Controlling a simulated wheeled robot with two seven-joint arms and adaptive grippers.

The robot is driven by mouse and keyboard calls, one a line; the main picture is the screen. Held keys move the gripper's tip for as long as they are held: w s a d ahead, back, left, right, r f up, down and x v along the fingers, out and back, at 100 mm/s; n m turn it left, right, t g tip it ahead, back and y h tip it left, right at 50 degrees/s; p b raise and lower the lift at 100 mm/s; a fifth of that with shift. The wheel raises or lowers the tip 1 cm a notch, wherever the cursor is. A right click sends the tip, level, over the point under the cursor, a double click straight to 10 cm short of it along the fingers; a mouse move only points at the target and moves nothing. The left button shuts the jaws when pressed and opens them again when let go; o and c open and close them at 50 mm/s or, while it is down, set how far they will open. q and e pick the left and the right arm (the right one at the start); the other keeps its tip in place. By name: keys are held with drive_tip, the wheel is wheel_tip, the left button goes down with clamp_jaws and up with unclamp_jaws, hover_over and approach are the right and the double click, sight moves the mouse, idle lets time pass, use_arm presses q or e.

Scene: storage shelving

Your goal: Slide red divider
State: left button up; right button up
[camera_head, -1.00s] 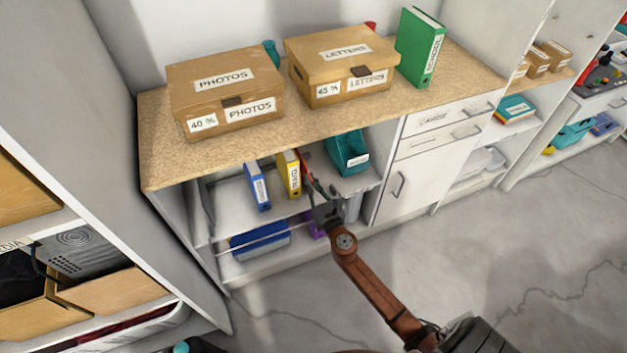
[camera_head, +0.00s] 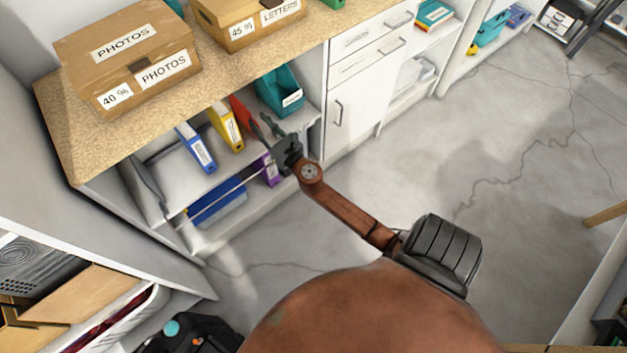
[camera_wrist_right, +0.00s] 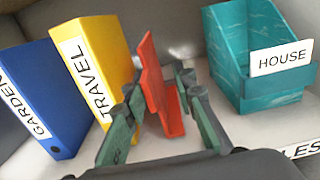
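The red divider (camera_head: 239,113) stands upright on the upper shelf of the open cabinet bay, between the yellow TRAVEL binder (camera_head: 226,127) and the teal HOUSE bin (camera_head: 281,92). In the right wrist view the red divider (camera_wrist_right: 156,85) shows between the two fingers of my right gripper (camera_wrist_right: 160,88). The fingers are apart, with a visible gap on the left finger's side; contact on the right side is unclear. In the head view my right gripper (camera_head: 264,124) reaches into the bay from the front. My left gripper is not in view.
The blue GARDEN binder (camera_head: 196,148) stands left of the yellow one. A blue box (camera_head: 218,207) and a purple binder (camera_head: 266,170) are on the lower shelf. The countertop (camera_head: 100,135) overhangs the bay. White drawers and a door (camera_head: 350,108) stand to the right.

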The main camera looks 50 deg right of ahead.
drive_tip(key=v, duration=0.8)
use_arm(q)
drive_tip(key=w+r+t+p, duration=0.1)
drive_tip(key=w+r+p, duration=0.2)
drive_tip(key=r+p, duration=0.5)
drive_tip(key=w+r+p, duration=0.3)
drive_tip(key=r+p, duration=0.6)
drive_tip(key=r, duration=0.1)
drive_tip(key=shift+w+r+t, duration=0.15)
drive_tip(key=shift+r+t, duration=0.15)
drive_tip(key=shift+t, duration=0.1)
use_arm(e)
drive_tip(key=s+d+f+m+g+y, duration=0.1)
drive_tip(key=s+f+m+g, duration=0.7)
drive_tip(key=s+f+m, duration=0.8)
wheel_tip(320, 180, down, 3)
drive_tip(key=shift+d+f+m, duration=0.25)
drive_tip(key=shift+d+m, duration=0.05)
drive_tip(key=shift+m, duration=0.2)
drive_tip(key=shift+f, duration=0.1)
